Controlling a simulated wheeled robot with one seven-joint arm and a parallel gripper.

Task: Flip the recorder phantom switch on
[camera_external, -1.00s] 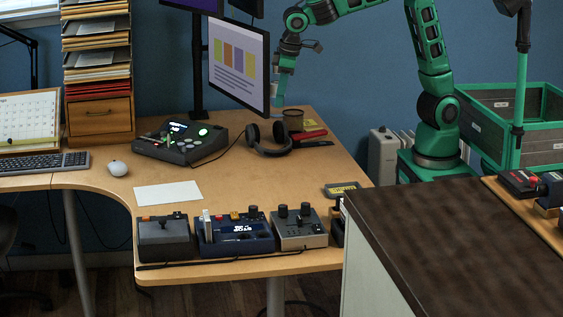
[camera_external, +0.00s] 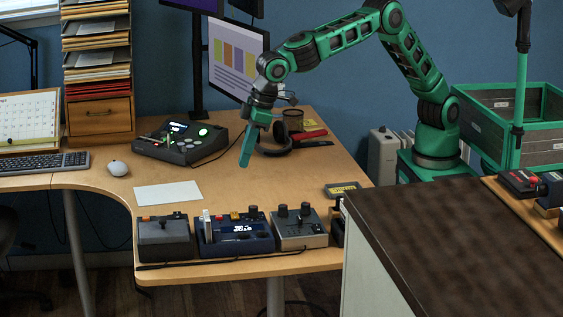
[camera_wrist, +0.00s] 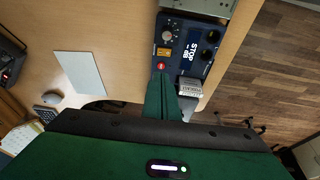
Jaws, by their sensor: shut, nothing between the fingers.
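The recorder is a dark blue box in the middle of the row of devices at the desk's front edge (camera_external: 225,246). It shows a lit display, a red button, a yellow-orange button, knobs and a pale upright piece. In the wrist view the recorder (camera_wrist: 183,62) lies at top centre, its display reading "STOP". I cannot tell which part is the phantom switch. My gripper (camera_external: 244,164) is shut and empty, pointing down above the desk behind the recorder. In the wrist view its green fingertips (camera_wrist: 161,76) appear beside the red button and the pale labelled piece.
A grey box (camera_external: 164,240) stands left of the recorder and a lighter knobbed box (camera_external: 300,230) right of it. White paper (camera_external: 168,197) lies behind them. Headphones (camera_external: 270,143) and a black console (camera_external: 180,146) sit farther back. The desk between is mostly clear.

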